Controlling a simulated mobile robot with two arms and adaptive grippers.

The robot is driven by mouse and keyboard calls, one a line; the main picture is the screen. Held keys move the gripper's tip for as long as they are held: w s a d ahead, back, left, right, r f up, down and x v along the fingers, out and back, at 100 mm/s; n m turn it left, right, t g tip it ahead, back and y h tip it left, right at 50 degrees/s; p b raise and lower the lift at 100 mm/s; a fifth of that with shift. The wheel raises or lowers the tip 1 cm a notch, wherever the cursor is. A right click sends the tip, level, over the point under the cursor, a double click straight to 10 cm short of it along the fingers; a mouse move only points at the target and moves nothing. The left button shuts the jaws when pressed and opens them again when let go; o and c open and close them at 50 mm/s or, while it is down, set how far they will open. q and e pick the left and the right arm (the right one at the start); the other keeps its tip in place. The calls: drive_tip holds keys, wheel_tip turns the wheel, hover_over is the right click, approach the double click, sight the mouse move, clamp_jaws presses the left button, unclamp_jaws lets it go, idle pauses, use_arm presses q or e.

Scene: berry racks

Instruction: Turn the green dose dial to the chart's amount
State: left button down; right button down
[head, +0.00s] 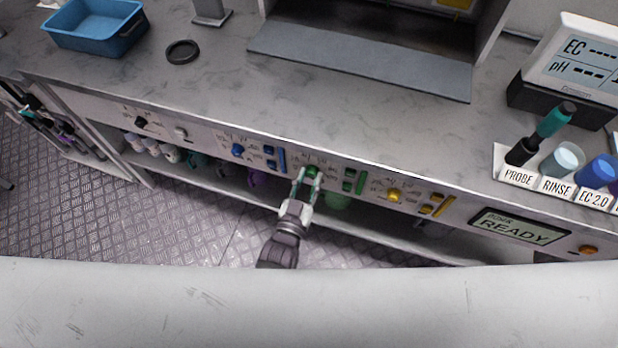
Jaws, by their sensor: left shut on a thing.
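The green dose dial (312,171) sits on the front panel of the bench, between the blue dial (238,149) on its left and the yellow dial (393,195) on its right. My left gripper (309,178) reaches up to the panel from below and is shut on the green dial, its fingers on either side of it. The marks around the dial are too small to read, and the fingers hide part of them. No dose chart can be made out. My right gripper is not in view.
A display (517,227) at the panel's right reads READY. A blue tub (95,25) and a black ring (182,52) lie on the bench top. A labelled rack (518,176) with a probe and cups stands at the right, by the EC/pH meter (585,58).

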use_arm(q)
drive_tip(key=shift+f, duration=0.1)
idle(0.3)
drive_tip(key=c, duration=0.8)
unclamp_jaws()
drive_tip(key=v, duration=1.2)
